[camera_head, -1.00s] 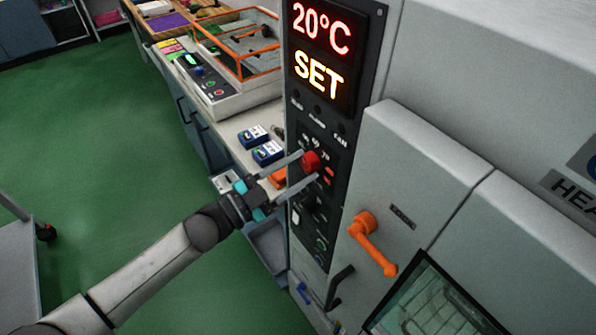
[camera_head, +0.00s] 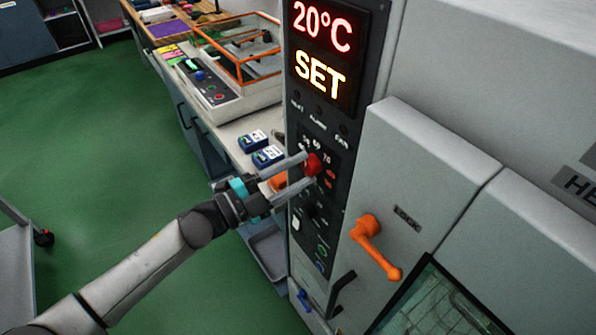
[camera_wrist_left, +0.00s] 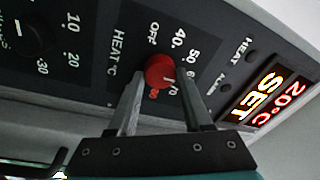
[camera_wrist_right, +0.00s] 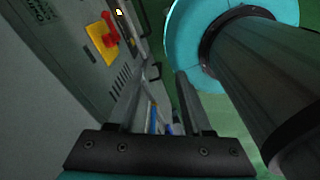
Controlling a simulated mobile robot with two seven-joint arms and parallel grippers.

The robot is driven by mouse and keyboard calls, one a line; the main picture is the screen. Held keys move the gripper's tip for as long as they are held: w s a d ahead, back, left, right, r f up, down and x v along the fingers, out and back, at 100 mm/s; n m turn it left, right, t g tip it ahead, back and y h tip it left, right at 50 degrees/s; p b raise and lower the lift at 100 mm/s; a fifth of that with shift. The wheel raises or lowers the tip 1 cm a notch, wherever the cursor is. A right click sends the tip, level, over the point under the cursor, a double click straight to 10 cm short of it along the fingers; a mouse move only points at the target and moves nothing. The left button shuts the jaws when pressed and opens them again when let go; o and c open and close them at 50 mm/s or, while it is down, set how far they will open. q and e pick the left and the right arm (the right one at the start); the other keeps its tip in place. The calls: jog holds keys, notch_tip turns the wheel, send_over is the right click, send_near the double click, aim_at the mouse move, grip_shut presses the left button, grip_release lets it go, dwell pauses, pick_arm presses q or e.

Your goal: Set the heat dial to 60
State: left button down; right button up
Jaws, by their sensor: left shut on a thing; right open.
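The red heat dial (camera_head: 314,163) sits on the dark control panel (camera_head: 318,215) under the display. My left gripper (camera_head: 309,168) is shut on it, one finger on each side. In the left wrist view the red dial (camera_wrist_left: 160,69) is between the fingertips, with OFF, 40, 50 and 70 printed around it. The 60 is partly covered by a finger there, and I cannot tell for sure which number the dial points to. The display (camera_head: 322,55) reads 20°C and SET. My right gripper (camera_wrist_right: 158,100) is open and empty in the right wrist view.
An orange lock handle (camera_head: 371,245) sticks out on the grey cabinet right of the panel. A bench (camera_head: 228,135) with two small blue boxes stands behind my left gripper. A red knob on a yellow plate (camera_wrist_right: 104,36) shows in the right wrist view.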

pick_arm(q)
jog(key=shift+c, duration=1.7)
grip_release()
jog(key=shift+a, duration=0.1)
jog(key=b+v, duration=0.1)
jog(key=v, duration=1.4)
jog(key=shift+f, duration=0.1)
